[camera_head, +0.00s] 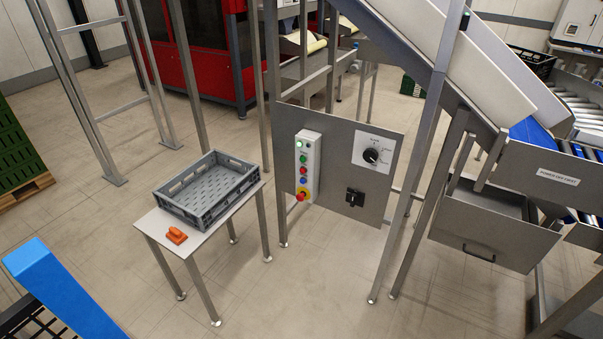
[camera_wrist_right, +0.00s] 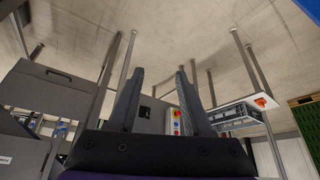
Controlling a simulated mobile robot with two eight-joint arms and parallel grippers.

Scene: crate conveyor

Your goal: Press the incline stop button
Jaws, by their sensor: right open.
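A white-grey button box (camera_head: 305,168) is fixed on a grey metal panel (camera_head: 338,135) under the incline. It carries a column of small buttons: a green one (camera_head: 303,158), a red one (camera_head: 303,170), a blue one (camera_head: 303,181), and a red mushroom knob on yellow (camera_head: 302,195) at the bottom. Labels are too small to read, so I cannot tell which is the incline stop. In the right wrist view the button box (camera_wrist_right: 173,122) shows beyond my right gripper (camera_wrist_right: 160,70). That gripper is open, empty and apart from the box. My left gripper is not in view.
A white table (camera_head: 195,235) holding a grey crate (camera_head: 190,205) and an orange object (camera_head: 176,236) stands left of the panel. A rotary dial (camera_head: 371,155) and black switch (camera_head: 354,197) are on the panel. Metal legs (camera_head: 415,190) stand to the right. Floor in front is clear.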

